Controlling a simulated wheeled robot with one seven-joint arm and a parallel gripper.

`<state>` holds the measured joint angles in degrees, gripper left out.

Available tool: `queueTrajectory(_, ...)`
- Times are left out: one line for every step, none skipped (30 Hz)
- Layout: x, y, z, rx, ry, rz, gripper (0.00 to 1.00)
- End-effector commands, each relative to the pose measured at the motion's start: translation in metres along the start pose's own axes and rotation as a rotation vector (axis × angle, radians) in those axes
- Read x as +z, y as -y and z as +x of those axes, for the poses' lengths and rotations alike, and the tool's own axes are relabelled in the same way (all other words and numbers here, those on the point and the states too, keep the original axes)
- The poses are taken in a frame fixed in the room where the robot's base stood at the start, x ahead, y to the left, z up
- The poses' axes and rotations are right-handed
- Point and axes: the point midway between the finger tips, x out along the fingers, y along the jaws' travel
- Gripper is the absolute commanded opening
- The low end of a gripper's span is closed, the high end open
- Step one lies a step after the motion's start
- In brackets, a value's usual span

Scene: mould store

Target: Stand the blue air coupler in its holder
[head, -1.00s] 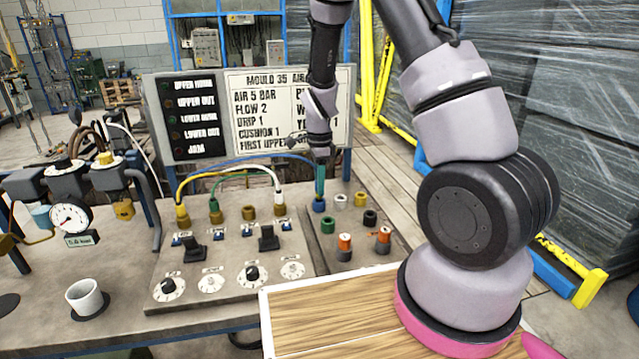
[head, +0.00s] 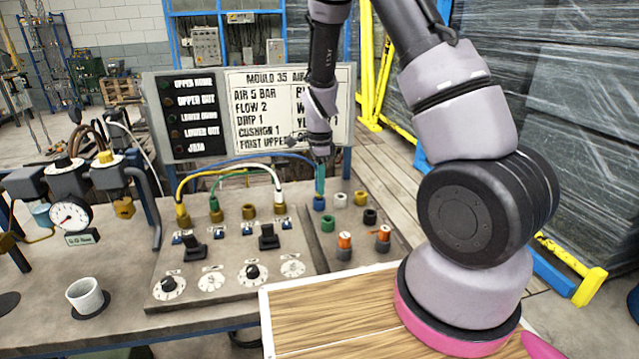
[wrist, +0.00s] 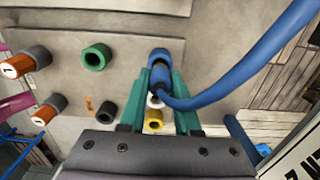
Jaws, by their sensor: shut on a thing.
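My gripper (head: 320,186), with teal fingers, points down at the right part of the panel. It is shut on the blue air coupler (wrist: 161,78), which shows between the fingers in the wrist view; a blue hose runs from it. The blue ring holder (head: 319,204) is directly under the fingertips in the head view. In the wrist view the coupler's far end meets or overlaps the blue ring (wrist: 158,54). I cannot tell how deep it sits. The fingers mostly hide the coupler in the head view.
White (head: 340,200), yellow (head: 361,198), green (head: 328,223) and black (head: 370,217) rings stand close by. Two orange-topped plugs (head: 344,241) are nearer the front. Yellow, green and white hoses arc from couplers on the left. A sign board (head: 288,110) stands behind the gripper.

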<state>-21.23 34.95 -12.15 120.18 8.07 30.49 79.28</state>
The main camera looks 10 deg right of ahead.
Motion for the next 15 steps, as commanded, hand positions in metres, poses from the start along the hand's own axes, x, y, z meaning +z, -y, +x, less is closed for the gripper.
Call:
queueTrajectory(0.0001, 0.0000, 0.0000, 0.000, 0.000, 0.000, 0.00)
queueTrajectory(0.0000, 0.0000, 0.0000, 0.000, 0.000, 0.000, 0.00)
queueTrajectory(0.0000, 0.0000, 0.0002, 0.000, 0.000, 0.000, 0.00)
queueTrajectory(0.0001, 0.0000, 0.0005, 0.000, 0.000, 0.000, 0.00)
queueTrajectory(0.0000, 0.0000, 0.0008, 0.000, 0.000, 0.000, 0.00)
queueTrajectory(0.0000, -0.0001, 0.0014, 0.000, 0.000, 0.000, 0.00)
queueTrajectory(0.0000, -0.0001, 0.0020, 0.000, 0.000, 0.000, 0.00)
queueTrajectory(0.0000, -0.0001, 0.0026, 0.001, 0.000, -0.001, 0.00)
queueTrajectory(0.0000, -0.0002, 0.0036, 0.001, 0.000, -0.001, 0.00)
queueTrajectory(-0.0001, -0.0002, 0.0044, 0.001, 0.000, -0.001, 0.00)
queueTrajectory(-0.0001, -0.0003, 0.0052, 0.001, 0.000, -0.001, 0.00)
queueTrajectory(-0.0001, -0.0003, 0.0063, 0.001, 0.000, -0.001, 0.00)
queueTrajectory(-0.0001, -0.0004, 0.0071, 0.002, -0.001, -0.001, 0.00)
queueTrajectory(-0.0001, -0.0004, 0.0079, 0.002, 0.000, -0.001, 0.00)
queueTrajectory(-0.0001, -0.0004, 0.0088, 0.002, 0.000, -0.001, 0.00)
